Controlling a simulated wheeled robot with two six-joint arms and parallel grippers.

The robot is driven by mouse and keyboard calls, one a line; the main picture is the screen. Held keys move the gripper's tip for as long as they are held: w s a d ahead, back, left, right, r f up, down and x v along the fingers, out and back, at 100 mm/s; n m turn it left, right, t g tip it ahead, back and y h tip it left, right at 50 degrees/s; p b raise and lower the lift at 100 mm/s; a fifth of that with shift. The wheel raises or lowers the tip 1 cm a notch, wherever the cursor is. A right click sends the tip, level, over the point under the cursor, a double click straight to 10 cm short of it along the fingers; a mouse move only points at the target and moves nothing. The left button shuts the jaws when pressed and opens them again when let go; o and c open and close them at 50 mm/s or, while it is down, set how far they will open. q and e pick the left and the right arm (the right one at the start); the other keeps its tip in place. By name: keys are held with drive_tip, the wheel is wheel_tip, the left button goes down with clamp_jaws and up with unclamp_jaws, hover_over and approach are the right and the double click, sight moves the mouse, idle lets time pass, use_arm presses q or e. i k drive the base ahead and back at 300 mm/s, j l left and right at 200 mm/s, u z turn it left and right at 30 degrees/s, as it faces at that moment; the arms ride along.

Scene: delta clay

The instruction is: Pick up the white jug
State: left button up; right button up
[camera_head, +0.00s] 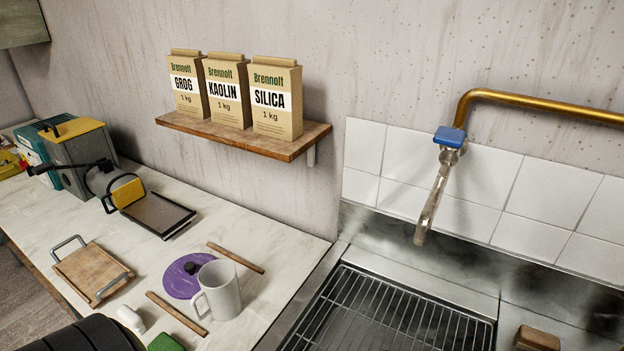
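The white jug (220,291) stands upright on the pale worktop, left of the sink, with its handle pointing to the left. It overlaps the right edge of a purple disc with a dark knob (180,280) in the picture; I cannot tell whether they touch. Neither of my grippers is in view, and nothing is seen holding the jug.
Wooden sticks lie behind (236,258) and in front (177,313) of the jug. A handled wooden board (92,272), small white object (131,319) and green block (167,343) lie leftward. The sink rack (390,318) is to the right. A shelf (290,150) holds paper bags above.

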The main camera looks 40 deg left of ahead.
sight(217, 280)
drive_tip(key=k+l+u, duration=0.1)
drive_tip(key=u, duration=1.1)
drive_tip(key=i+j+u, duration=0.1)
drive_tip(key=u, duration=0.2)
drive_tip(key=i+j+u, duration=0.1)
drive_tip(key=u, duration=0.15)
